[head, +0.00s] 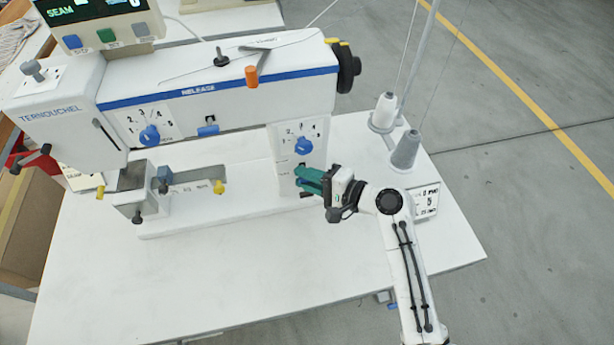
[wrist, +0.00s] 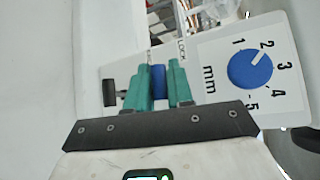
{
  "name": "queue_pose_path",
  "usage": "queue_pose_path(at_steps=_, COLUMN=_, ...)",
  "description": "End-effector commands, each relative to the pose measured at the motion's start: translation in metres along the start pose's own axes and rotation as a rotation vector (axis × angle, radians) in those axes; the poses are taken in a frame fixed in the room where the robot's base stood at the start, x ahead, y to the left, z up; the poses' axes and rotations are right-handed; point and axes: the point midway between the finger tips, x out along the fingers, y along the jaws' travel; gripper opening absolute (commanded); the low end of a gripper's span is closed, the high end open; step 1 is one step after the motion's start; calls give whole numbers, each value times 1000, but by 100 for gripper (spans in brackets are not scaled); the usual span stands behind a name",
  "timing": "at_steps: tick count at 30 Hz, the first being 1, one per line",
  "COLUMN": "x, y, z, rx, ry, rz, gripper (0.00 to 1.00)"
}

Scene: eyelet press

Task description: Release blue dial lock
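The blue dial lock (wrist: 159,82) is a small blue piece on the white machine face, beside the word LOCK in the wrist view. My gripper (wrist: 160,78) has its teal fingers on both sides of it, with no clear gap, so it looks shut on the lock. The blue dial (wrist: 250,69) is to the right in the wrist view, its white pointer near 2 on a mm scale of 1 to 5. In the head view the dial (head: 303,146) is just above my gripper (head: 299,178), whose fingers hide the lock.
A black knob (wrist: 109,92) on a thin stem is just left of the fingers in the wrist view. A second blue dial (head: 150,135) and a blue switch (head: 208,129) are further left. Thread cones (head: 405,150) stand to the right. The front tabletop (head: 200,275) is clear.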

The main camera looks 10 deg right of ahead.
Motion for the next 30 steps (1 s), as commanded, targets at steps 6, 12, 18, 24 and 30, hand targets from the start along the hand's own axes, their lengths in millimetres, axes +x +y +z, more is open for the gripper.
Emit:
queue_pose_path(at_steps=6, x=0, y=0, z=0, rx=0, ry=0, rz=0, gripper=0)
queue_pose_path(at_steps=12, x=0, y=1, z=0, rx=-2, ry=0, rz=-2, gripper=0)
queue_pose_path(at_steps=18, x=1, y=6, z=-1, rx=-26, ry=0, rz=-26, gripper=0)
queue_pose_path(at_steps=24, x=2, y=14, z=-4, rx=-82, ry=2, rz=-84, gripper=0)
queue_pose_path(at_steps=30, x=3, y=20, z=-4, rx=-158, ry=1, rz=-159, gripper=0)
